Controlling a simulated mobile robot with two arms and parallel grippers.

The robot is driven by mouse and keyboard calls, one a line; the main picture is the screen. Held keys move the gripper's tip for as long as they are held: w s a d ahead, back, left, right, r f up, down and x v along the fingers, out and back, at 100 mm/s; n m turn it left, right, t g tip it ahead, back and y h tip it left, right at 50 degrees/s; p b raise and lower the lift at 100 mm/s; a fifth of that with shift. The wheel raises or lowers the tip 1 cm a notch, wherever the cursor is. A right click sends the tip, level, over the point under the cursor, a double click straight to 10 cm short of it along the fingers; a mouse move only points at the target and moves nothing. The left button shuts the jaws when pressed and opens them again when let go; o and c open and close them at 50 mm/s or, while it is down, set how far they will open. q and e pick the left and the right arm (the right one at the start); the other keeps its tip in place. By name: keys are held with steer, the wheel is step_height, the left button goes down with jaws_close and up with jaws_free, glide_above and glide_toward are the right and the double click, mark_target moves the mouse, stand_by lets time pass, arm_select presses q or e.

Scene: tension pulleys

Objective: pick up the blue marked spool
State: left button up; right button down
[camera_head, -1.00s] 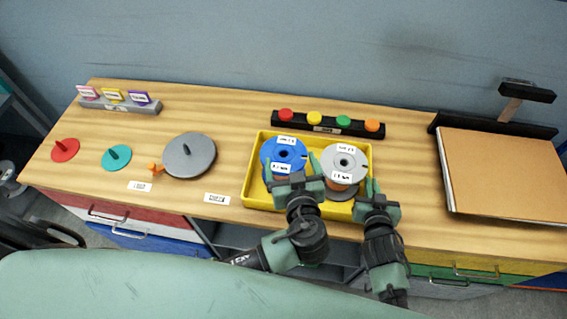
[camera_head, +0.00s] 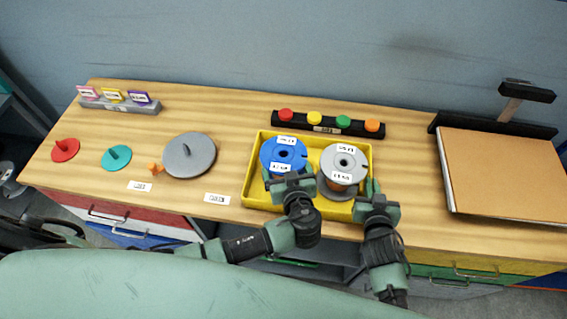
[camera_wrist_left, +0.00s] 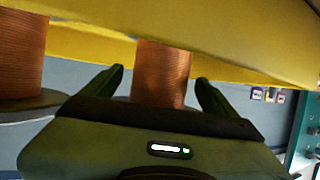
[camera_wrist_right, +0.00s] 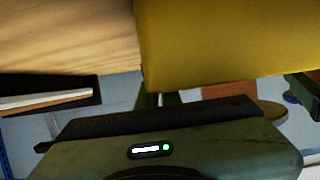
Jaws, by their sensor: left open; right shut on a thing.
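The blue marked spool (camera_head: 284,154) stands in the left part of the yellow tray (camera_head: 251,172), with white labels on its blue flange. My left gripper (camera_head: 290,182) is at the near side of this spool. In the left wrist view its open fingers stand on either side of a copper-coloured wound core (camera_wrist_left: 162,72), apparently the blue spool's. My right gripper (camera_head: 374,190) is shut at the tray's right front corner. In the right wrist view it closes on the yellow tray wall (camera_wrist_right: 220,45); the fingertips are partly hidden.
A grey spool (camera_head: 343,158) stands right of the blue one in the tray. Behind is a black rack with coloured buttons (camera_head: 329,124). A grey disc (camera_head: 190,155) lies to the left; a brown board (camera_head: 508,170) lies right.

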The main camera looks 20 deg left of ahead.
mark_target(284, 140)
arm_select(q)
steer(key=shift+x, duration=1)
steer(key=shift+s, duration=0.1)
steer(key=shift+c, duration=0.3)
jaws_close()
steer(key=shift+r, duration=0.1)
step_height(284, 140, up, 10)
steer(key=shift+f, duration=0.1)
arm_select(e)
steer(key=c, duration=1.5)
jaws_free()
